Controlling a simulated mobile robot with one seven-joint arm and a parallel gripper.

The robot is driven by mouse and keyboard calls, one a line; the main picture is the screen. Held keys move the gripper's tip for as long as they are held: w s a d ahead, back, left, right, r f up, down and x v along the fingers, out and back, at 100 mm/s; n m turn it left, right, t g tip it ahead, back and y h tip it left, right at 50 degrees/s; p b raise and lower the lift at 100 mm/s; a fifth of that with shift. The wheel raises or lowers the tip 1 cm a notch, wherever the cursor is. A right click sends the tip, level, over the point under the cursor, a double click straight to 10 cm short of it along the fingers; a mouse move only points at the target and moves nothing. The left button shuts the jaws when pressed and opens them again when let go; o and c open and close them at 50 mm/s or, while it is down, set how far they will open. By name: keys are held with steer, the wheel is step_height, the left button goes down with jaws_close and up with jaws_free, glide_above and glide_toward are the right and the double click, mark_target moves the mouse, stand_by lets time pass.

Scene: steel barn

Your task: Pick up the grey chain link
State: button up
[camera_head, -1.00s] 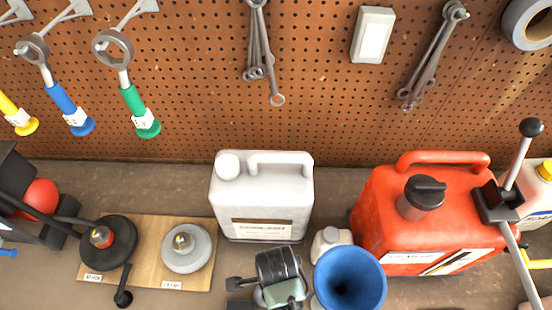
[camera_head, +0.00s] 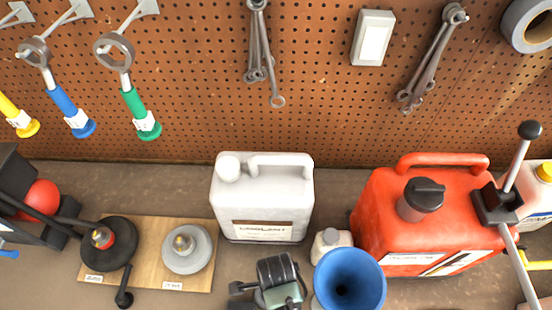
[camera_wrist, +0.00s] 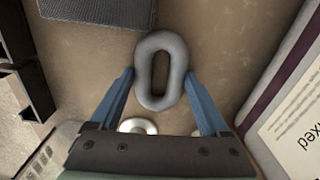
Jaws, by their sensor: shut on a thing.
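The grey chain link (camera_wrist: 144,70) is a thick oval ring in the wrist view, lying lengthwise between my fingertips. My gripper (camera_wrist: 160,74) has two blue fingers shut on the link's long sides. Whether the link touches the brown surface below I cannot tell.
A pale ring (camera_wrist: 138,126) lies partly hidden near my palm. A dark mesh block (camera_wrist: 98,8) is at the top. In the head view, a white jug (camera_head: 262,190), a blue funnel (camera_head: 349,278) and a red can (camera_head: 435,215) stand close by.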

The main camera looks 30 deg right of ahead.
steer(key=shift+c, duration=0.7)
steer(key=shift+w+r, duration=0.1)
steer(key=shift+r, duration=0.1)
